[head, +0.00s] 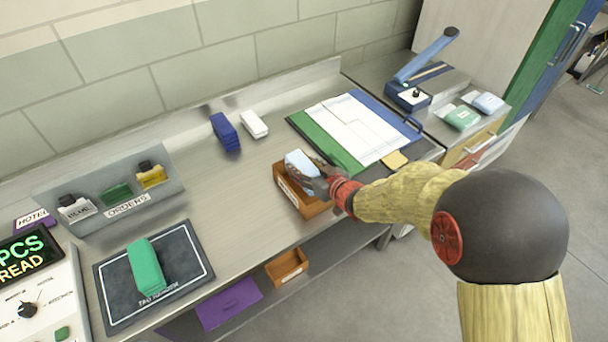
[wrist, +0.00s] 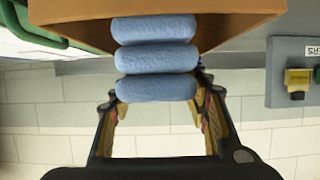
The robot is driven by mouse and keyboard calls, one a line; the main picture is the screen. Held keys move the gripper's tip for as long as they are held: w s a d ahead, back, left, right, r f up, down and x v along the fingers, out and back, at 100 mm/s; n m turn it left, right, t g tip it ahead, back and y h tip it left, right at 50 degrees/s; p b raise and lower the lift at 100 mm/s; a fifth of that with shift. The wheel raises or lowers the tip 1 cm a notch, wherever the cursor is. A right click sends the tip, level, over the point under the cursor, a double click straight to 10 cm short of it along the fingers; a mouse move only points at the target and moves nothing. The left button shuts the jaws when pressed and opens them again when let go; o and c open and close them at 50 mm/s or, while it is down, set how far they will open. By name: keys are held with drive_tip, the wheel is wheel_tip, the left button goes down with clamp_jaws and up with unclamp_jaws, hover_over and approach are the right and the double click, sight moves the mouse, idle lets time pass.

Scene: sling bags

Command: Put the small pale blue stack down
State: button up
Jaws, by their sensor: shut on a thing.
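The small pale blue stack (head: 300,163) is at the top of an orange-brown box (head: 290,198) on the steel counter. In the wrist view the stack (wrist: 155,58) shows as several soft rounded layers between my fingers, and its far end meets the box (wrist: 230,18). My gripper (head: 318,180) comes in from the right and is shut on the stack (wrist: 155,90). I cannot tell whether the stack rests on the box floor; the box walls and my fingers hide its lower part.
A green stack (head: 146,266) lies on a dark mat (head: 190,282). A dark blue stack (head: 225,131) and a white one (head: 254,124) stand near the wall. A grey orders tray (head: 172,190) is at left. A board with papers (head: 318,148) lies right of the box. Bare counter (head: 225,185) lies left of the box.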

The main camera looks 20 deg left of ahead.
drive_tip(key=shift+f+b, duration=0.3)
drive_tip(key=shift+f, duration=0.95)
drive_tip(key=shift+f+b, duration=0.35)
drive_tip(key=shift+f, duration=0.2)
drive_tip(key=shift+f, duration=0.1)
drive_tip(key=o, duration=1)
drive_tip(key=shift+s, duration=0.1)
